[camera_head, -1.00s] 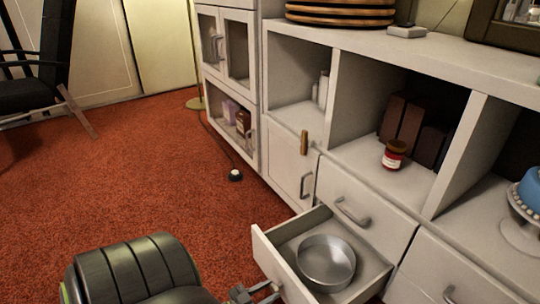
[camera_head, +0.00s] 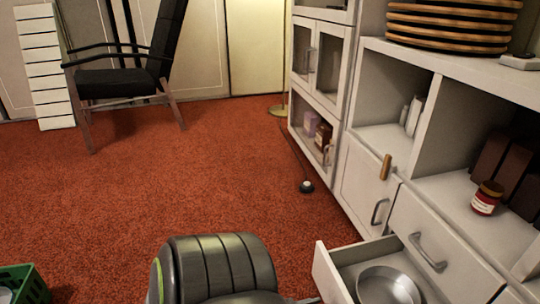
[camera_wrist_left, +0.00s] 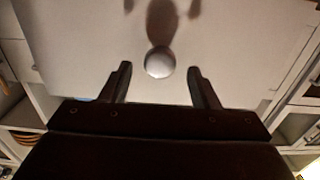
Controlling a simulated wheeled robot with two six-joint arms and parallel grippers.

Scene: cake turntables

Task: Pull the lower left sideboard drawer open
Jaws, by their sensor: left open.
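The lower left sideboard drawer (camera_head: 331,276) stands pulled out at the bottom of the head view. A round silver pan (camera_head: 388,287) lies inside it. Its front handle is not visible. My left arm comes in at the bottom centre, left of the drawer, and its gripper is cut off by the lower frame edge. In the left wrist view my left gripper (camera_wrist_left: 160,68) has its two fingers spread apart, with nothing held between them. A round silver thing shows beyond the fingers against a pale surface; I cannot tell what it is. My right gripper is out of view.
A closed drawer with a grey handle (camera_head: 428,252) is above the open one. A red jar (camera_head: 487,198) stands on the shelf. Red carpet (camera_head: 190,180) lies open to the left, with a black chair (camera_head: 125,80) behind and a green crate (camera_head: 22,284) at lower left.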

